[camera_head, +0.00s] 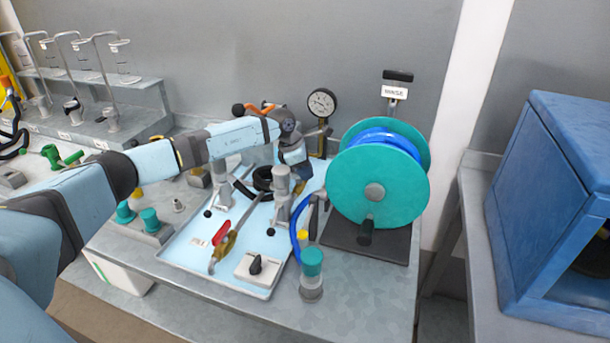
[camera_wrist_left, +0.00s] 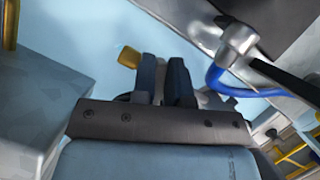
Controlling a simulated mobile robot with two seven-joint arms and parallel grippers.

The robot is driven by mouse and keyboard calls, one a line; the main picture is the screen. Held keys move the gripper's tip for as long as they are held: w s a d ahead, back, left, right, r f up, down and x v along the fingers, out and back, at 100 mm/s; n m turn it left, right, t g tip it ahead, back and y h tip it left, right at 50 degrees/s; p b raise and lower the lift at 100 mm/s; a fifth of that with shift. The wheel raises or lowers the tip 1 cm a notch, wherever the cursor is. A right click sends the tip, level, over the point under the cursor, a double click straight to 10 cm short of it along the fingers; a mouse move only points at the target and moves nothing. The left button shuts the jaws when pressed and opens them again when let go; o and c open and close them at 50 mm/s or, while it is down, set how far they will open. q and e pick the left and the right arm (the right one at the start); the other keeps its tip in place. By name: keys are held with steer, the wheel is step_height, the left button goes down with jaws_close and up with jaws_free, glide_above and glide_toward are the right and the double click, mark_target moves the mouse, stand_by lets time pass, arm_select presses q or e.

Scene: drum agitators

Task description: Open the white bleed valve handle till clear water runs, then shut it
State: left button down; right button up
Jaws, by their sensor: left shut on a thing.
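My left gripper (camera_head: 299,178) points down over the light-blue tray (camera_head: 190,253), beside a grey metal post fitting (camera_head: 282,183). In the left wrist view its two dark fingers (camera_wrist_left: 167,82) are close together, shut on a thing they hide. I cannot make out a white bleed valve handle in either view; the gripper and the fitting may cover it. A yellow knob (camera_wrist_left: 129,57) shows just left of the fingers. A grey fitting (camera_wrist_left: 238,40) with a blue hose (camera_wrist_left: 214,77) is at their right. No running water is visible. My right gripper is out of view.
A teal hose reel (camera_head: 378,187) stands right of the tray. A red-handled lever (camera_head: 221,233) and a white box with a black knob (camera_head: 257,267) lie at the tray's front. A pressure gauge (camera_head: 322,103) stands behind. A teal-capped bottle (camera_head: 312,275) is at the front edge.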

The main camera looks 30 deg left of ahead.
arm_select(q)
steer(key=shift+s+d+m+g+h+b, duration=0.15)
steer(key=shift+m+g+b, duration=0.4)
steer(key=shift+m, duration=0.6)
steer(key=shift+s+m+g+h+b, duration=0.15)
steer(key=shift+m+g+b, duration=0.2)
steer(key=shift+m+b, duration=0.55)
steer(key=shift+m, duration=0.25)
steer(key=c, duration=1.1)
jaws_free()
steer(key=shift+c, duration=0.2)
step_height(320, 180, up, 20)
steer(key=p, duration=0.1)
